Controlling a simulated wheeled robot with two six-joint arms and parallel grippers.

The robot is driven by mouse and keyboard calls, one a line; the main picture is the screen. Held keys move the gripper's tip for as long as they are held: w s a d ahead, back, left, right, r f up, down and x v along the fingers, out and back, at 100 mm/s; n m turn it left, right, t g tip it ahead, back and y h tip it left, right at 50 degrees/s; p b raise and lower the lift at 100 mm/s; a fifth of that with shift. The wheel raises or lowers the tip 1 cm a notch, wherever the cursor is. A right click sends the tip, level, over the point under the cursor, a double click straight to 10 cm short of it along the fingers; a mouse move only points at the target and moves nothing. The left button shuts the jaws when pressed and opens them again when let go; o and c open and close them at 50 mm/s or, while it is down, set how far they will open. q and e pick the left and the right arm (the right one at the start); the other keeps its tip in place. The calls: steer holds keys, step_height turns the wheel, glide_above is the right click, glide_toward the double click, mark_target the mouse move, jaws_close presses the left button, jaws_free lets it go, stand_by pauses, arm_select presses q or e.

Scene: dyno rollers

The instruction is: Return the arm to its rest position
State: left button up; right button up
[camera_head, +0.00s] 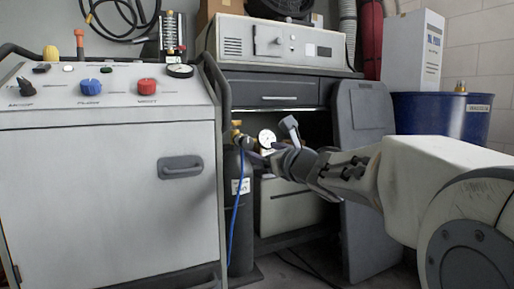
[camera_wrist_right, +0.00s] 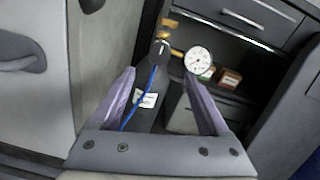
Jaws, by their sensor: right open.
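My right arm (camera_head: 400,190) comes in from the right in the head view and reaches left. My right gripper (camera_head: 270,142) is open in front of the dark shelf opening, close to a dark gas cylinder (camera_head: 240,205) with a brass valve and a round white gauge (camera_head: 266,138). In the right wrist view the open fingers (camera_wrist_right: 160,88) have nothing gripped between them. The cylinder (camera_wrist_right: 150,115), with a white label and a blue hose, shows beyond them, and the gauge (camera_wrist_right: 198,61) is near the right finger. My left gripper is not in view.
A grey control cabinet (camera_head: 110,190) with knobs and a handle stands at the left. A dark bench (camera_head: 275,95) is behind, with a grey panel (camera_head: 365,115) beside it. A blue drum (camera_head: 440,118) and a white box (camera_head: 412,50) are at the right, near my arm.

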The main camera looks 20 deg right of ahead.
steer(key=shift+s, duration=0.75)
steer(key=shift+f, duration=0.1)
